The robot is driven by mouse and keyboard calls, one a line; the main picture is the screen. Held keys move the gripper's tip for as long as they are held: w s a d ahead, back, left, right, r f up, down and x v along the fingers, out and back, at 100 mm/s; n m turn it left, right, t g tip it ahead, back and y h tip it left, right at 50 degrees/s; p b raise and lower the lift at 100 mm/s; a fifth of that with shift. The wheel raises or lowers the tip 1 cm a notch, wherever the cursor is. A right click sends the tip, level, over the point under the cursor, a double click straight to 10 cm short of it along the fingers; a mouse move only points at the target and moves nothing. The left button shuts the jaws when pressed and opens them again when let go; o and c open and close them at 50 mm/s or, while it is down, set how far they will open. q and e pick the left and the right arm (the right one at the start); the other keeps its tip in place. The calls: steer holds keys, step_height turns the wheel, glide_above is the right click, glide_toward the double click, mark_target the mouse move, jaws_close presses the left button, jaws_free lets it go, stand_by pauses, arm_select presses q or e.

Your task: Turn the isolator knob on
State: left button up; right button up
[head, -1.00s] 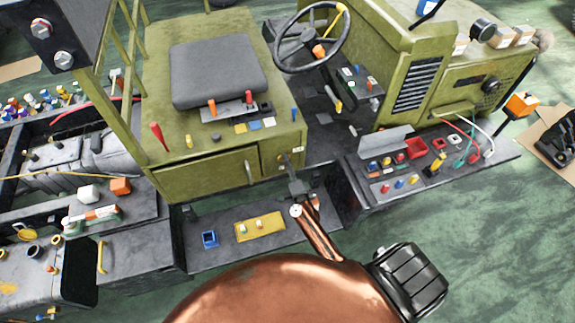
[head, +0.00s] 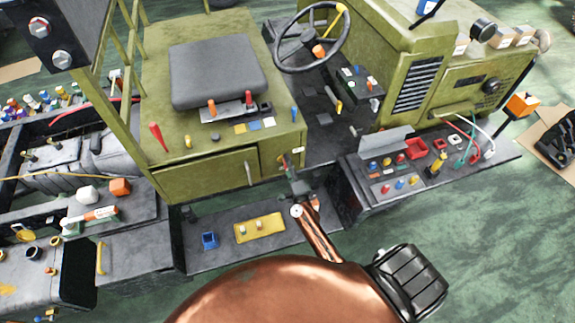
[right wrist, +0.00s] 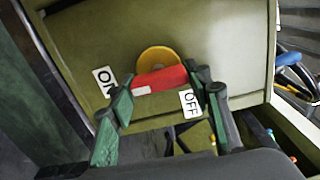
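The isolator knob (right wrist: 160,80) is a red bar on a round yellow disc (right wrist: 158,58), on the olive panel under the seat. A white mark shows at the bar's left end. An ON label (right wrist: 104,80) lies to its left and an OFF label (right wrist: 189,103) to its lower right. My right gripper (right wrist: 160,92) is open, with one finger by each end of the bar. I cannot tell whether either finger touches it. In the head view my right gripper (head: 290,170) is at the panel's right corner and largely hides the knob. My left gripper is out of view.
The olive seat box (head: 205,175) has a handled door left of the gripper. A dark step (head: 225,258) with a yellow plate lies below. A side shelf (head: 425,178) with small coloured parts is at right, and the steering wheel (head: 313,38) is above.

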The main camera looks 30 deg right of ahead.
steer(key=o, duration=0.4)
steer(key=v, duration=1.2)
steer(key=shift+a, duration=0.1)
